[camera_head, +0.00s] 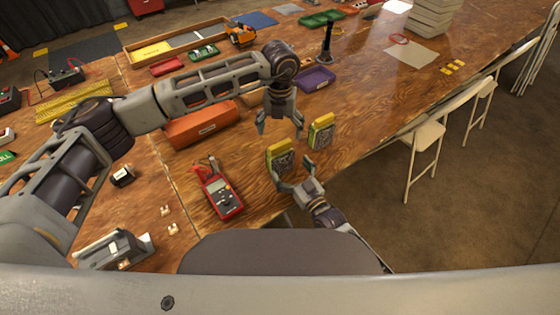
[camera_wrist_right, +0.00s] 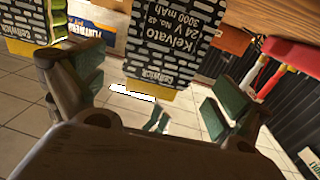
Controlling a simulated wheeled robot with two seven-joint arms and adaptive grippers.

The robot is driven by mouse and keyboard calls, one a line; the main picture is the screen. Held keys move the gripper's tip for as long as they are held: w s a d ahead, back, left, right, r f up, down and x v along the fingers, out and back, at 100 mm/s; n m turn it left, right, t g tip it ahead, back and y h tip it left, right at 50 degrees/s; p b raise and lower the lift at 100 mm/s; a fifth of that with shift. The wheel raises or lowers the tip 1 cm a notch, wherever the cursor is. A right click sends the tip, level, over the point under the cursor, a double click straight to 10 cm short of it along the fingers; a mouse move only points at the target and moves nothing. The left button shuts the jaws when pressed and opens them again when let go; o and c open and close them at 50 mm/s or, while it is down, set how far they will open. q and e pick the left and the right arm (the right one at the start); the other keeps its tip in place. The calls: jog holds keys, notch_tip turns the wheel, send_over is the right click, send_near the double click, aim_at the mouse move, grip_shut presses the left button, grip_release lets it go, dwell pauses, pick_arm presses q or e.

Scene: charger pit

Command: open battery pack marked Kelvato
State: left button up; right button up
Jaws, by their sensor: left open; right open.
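The battery pack marked Kelvato fills the upper middle of the right wrist view (camera_wrist_right: 178,35); it is dark with pale blocks and a yellow end. In the head view the nearer of two yellow-and-dark packs (camera_head: 281,158) stands just beyond my right gripper (camera_head: 292,173) and seems to be this one. My right gripper is open, its fingers (camera_wrist_right: 150,95) to either side of the pack with gaps visible. A second similar pack (camera_head: 321,131) stands farther right; my left gripper (camera_head: 281,128) is open and empty, left of it and above the table.
A red multimeter (camera_head: 222,198) lies left of the nearer pack. An orange bin (camera_head: 200,124) and a purple bin (camera_head: 316,79) stand farther back, with a black upright stand (camera_head: 326,45) behind. The wooden table's front edge is close to the packs; open wood lies to their right.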

aim_at(284, 160)
jog(key=shift+x, duration=3.35)
